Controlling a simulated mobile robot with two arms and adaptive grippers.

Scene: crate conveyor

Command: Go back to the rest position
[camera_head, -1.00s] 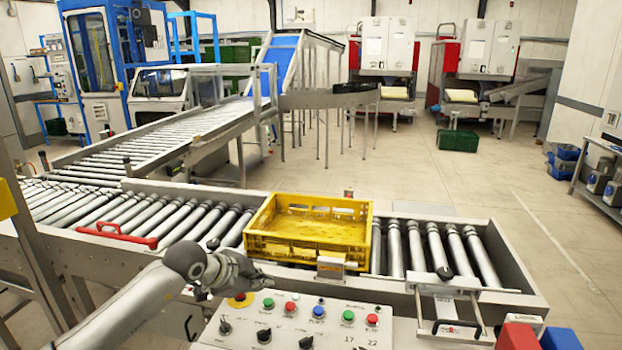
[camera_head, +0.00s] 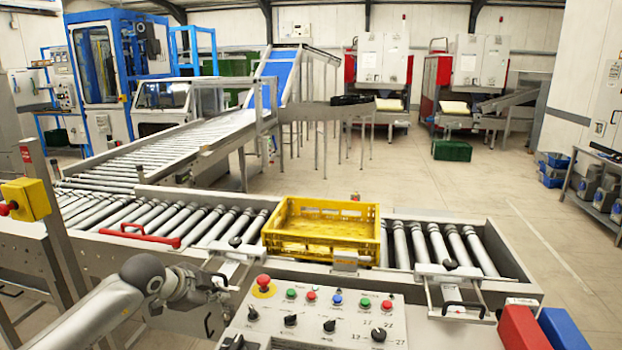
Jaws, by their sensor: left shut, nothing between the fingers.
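My left arm comes in from the lower left. My left gripper (camera_head: 214,284) is shut and empty, just left of the control panel (camera_head: 312,318) with its colored buttons and black knobs. It is in front of the roller conveyor (camera_head: 175,222) and apart from the yellow crate (camera_head: 322,232). The crate looks empty and sits upright on the rollers, behind the panel. My right gripper is not in view.
A red handle (camera_head: 140,235) lies on the conveyor's near side. A yellow box with a red button (camera_head: 27,200) stands at the left edge. Red (camera_head: 523,327) and blue (camera_head: 563,328) blocks are at the lower right. Open floor lies behind the conveyor.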

